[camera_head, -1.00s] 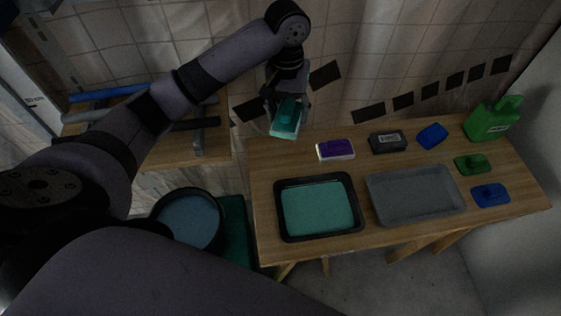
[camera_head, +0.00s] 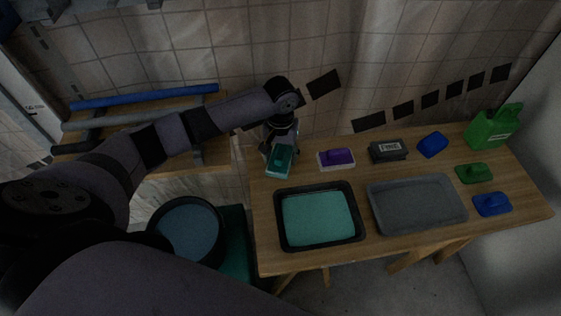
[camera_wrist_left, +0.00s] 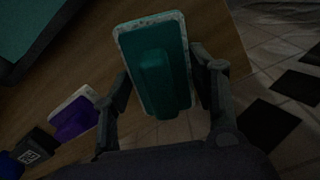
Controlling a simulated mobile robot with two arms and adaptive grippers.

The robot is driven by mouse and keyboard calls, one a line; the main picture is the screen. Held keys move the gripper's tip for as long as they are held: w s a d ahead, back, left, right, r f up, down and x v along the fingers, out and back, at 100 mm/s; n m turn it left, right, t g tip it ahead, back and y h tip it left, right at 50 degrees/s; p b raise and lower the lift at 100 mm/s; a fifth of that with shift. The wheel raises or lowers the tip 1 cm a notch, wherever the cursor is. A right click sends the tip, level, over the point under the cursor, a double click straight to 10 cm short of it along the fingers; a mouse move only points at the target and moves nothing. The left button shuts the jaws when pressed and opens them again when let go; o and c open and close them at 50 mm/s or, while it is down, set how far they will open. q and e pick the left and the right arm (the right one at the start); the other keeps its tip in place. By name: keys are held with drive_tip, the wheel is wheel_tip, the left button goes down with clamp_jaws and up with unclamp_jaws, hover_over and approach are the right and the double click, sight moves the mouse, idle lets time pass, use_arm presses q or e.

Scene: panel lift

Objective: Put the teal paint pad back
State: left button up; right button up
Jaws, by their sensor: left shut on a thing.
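The teal paint pad (camera_head: 280,162) is a teal block with a pale rim, at the back left corner of the wooden table. My left gripper (camera_head: 279,148) is shut on its handle from behind. In the left wrist view the teal paint pad (camera_wrist_left: 152,62) lies between the two fingers of my left gripper (camera_wrist_left: 160,85), its teal back and raised handle facing the camera. I cannot tell whether the pad touches the tabletop. My right gripper is not in view.
A purple pad (camera_head: 338,158) sits just right of it. A black tray with teal paint (camera_head: 318,216) lies in front, a grey tray (camera_head: 416,204) beside it. A dark box (camera_head: 388,151), blue and green pads and a green jug (camera_head: 492,128) stand farther right.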

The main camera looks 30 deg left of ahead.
sight(281, 151)
use_arm(q)
wheel_tip(281, 151, down, 4)
drive_tip(key=shift+r, duration=0.25)
drive_tip(key=o, duration=1.2)
drive_tip(key=shift+c, duration=0.2)
drive_tip(key=shift+r, duration=0.1)
drive_tip(key=shift+r, duration=0.3)
wheel_tip(281, 151, up, 11)
drive_tip(key=shift+r, duration=0.15)
